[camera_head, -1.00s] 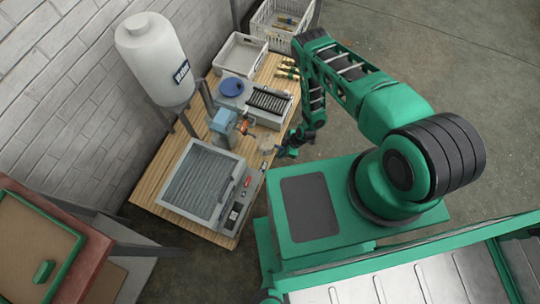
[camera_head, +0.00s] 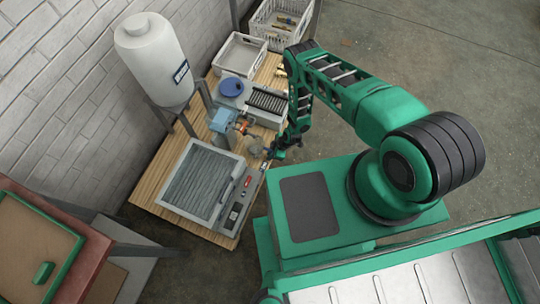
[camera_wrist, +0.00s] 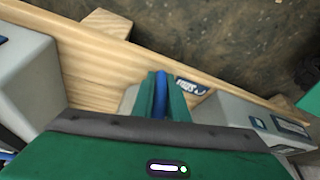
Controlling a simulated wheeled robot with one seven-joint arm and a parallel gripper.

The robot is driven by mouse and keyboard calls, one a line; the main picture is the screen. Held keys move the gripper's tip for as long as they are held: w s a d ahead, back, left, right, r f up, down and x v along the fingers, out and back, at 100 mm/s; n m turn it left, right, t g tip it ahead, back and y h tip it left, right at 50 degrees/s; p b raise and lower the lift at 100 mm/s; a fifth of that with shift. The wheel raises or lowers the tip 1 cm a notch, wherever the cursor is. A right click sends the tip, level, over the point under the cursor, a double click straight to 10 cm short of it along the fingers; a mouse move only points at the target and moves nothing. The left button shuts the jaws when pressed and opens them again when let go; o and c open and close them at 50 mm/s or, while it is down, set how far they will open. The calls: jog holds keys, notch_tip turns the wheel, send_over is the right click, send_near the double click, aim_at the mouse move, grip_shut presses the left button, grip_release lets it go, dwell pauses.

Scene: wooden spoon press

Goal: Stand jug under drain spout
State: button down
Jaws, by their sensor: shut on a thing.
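A small pale jug (camera_head: 256,149) is at the front edge of the wooden bench, at the tip of my gripper (camera_head: 267,153). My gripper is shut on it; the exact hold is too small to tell. In the wrist view my fingers (camera_wrist: 161,95) are close together, with a pale grey part of the jug (camera_wrist: 128,98) beside them. A blue unit (camera_head: 222,121) with an orange-brown fitting (camera_head: 241,127) stands just behind and left of the jug. I cannot tell for certain which part is the drain spout. The jug looks apart from the fitting.
A white tank (camera_head: 153,60) stands on legs at the bench's left. Crates (camera_head: 240,54) stand at the back.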

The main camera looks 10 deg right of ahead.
jog(key=c, duration=1.7)
grip_release()
jog(key=shift+c, duration=0.2)
